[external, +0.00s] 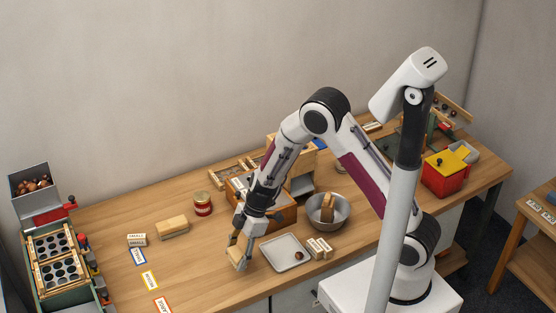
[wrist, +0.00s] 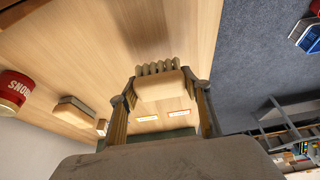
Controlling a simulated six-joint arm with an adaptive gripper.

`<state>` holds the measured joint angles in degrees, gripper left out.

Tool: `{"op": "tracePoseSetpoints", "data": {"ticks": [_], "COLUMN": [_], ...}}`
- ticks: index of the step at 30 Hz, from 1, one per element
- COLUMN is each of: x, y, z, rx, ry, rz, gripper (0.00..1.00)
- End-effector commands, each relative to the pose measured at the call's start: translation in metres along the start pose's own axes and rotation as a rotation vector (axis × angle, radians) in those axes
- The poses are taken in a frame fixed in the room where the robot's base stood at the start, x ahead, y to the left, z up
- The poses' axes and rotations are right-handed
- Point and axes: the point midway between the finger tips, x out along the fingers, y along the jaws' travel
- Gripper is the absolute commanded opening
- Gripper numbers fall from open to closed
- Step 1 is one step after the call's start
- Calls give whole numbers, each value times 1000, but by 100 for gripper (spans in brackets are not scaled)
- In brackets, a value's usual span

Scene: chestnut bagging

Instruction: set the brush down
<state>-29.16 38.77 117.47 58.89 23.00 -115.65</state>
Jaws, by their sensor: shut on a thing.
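The brush (external: 236,259) is a pale wooden block with a row of thick, light bristles, seen best in the wrist view (wrist: 160,86). My gripper (external: 241,246) is shut on it, with one finger at each end of the block. In the external view the brush is low over the front part of the wooden table (external: 205,268), left of the white tray. I cannot tell whether it touches the tabletop. In the wrist view the bristles point away from the palm.
The white tray (external: 270,255) holds a chestnut. A metal bowl (external: 342,217), a red jar (external: 203,205) and a wooden block (external: 172,227) stand farther back. Coloured cards (external: 149,280) lie left, near a sizing machine (external: 58,262). Bare tabletop lies between cards and brush.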

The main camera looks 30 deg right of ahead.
Motion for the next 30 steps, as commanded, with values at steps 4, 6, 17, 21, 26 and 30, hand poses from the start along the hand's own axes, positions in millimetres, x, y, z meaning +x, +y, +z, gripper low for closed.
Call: {"op": "tracePoseSetpoints", "data": {"ticks": [4, 6, 17, 21, 26, 30], "x": [4, 4, 8, 18, 31, 37], "y": [0, 0, 0, 0, 0, 0], "z": [2, 2, 3, 8, 13, 16], "rx": [0, 0, 0, 1, 1, 1], "ry": [0, 1, 0, -2, -1, -1], "rz": [0, 0, -1, -2, -2, 0], "gripper": [26, 26, 26, 26, 26, 26]}}
